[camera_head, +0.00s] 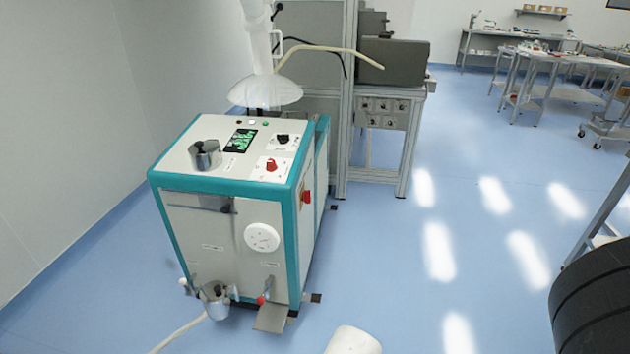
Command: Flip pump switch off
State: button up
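A white machine with teal edges (217,190) stands left of the middle in the head view. Its sloped top panel holds a black rotary knob (283,140) and a red rotary knob (271,166), each on a white plate. A red switch on a small yellowish plate (307,196) sits on its right side face. The labels are too small to read, so I cannot tell which control is the pump switch or how it is set. My gripper is not in view.
A metal pot (205,154) and a green display (241,139) are on the machine's top. A white hood (265,92) hangs behind it. A metal frame (346,100) stands at the back. Workbenches (545,56) are at the far right.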

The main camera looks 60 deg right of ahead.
aim_at(282, 139)
jog(key=z, duration=1.25)
